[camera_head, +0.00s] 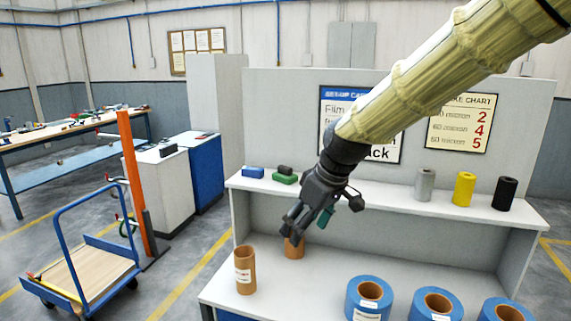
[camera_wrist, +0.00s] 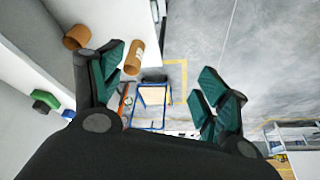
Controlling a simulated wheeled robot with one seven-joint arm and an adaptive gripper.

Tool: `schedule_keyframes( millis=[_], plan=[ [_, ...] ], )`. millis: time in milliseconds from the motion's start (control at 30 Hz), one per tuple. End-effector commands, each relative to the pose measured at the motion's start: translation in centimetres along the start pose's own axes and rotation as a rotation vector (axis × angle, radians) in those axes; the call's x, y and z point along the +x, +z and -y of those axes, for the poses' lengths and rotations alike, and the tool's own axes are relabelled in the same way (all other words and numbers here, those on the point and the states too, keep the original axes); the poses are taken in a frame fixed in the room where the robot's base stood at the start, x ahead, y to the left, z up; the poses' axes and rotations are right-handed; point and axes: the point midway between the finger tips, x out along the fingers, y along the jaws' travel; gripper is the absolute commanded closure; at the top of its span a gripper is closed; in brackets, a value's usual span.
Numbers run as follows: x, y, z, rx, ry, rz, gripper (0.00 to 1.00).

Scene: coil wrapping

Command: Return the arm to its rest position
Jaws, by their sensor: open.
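My gripper (camera_head: 300,228) hangs above the white workbench (camera_head: 275,285) at the end of my arm, which wears a yellowish cover and comes in from the upper right. In the head view its fingers point down and left, in front of part of one brown cardboard tube (camera_head: 293,249). In the wrist view the two green-padded fingers of my gripper (camera_wrist: 160,95) are wide apart with nothing between them. A second brown tube (camera_head: 244,270) stands upright at the bench's left. Both tubes also show in the wrist view beyond the left finger.
Several blue coils (camera_head: 369,298) stand along the bench front. Grey (camera_head: 425,184), yellow (camera_head: 464,189) and black (camera_head: 504,194) rolls stand on the shelf, with blue (camera_head: 253,172) and green (camera_head: 285,179) items at its left. A blue cart (camera_head: 88,262) and orange post (camera_head: 135,185) stand left.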

Motion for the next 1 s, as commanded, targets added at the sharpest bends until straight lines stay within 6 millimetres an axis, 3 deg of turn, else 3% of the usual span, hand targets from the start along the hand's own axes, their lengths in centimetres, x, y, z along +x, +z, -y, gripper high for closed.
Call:
schedule_keyframes(
  millis=[267, 467, 700, 1000],
  plan=[
    [5.6, 2.9, -1.0, 0.075, -0.008, 0.019, 0.25],
    [12.0, 6.7, -1.7, 0.163, -0.013, 0.042, 0.25],
    [21.6, 14.1, -1.8, 0.307, -0.008, 0.084, 0.25],
    [31.5, 24.8, -0.1, 0.473, 0.017, 0.144, 0.25]
  ],
)
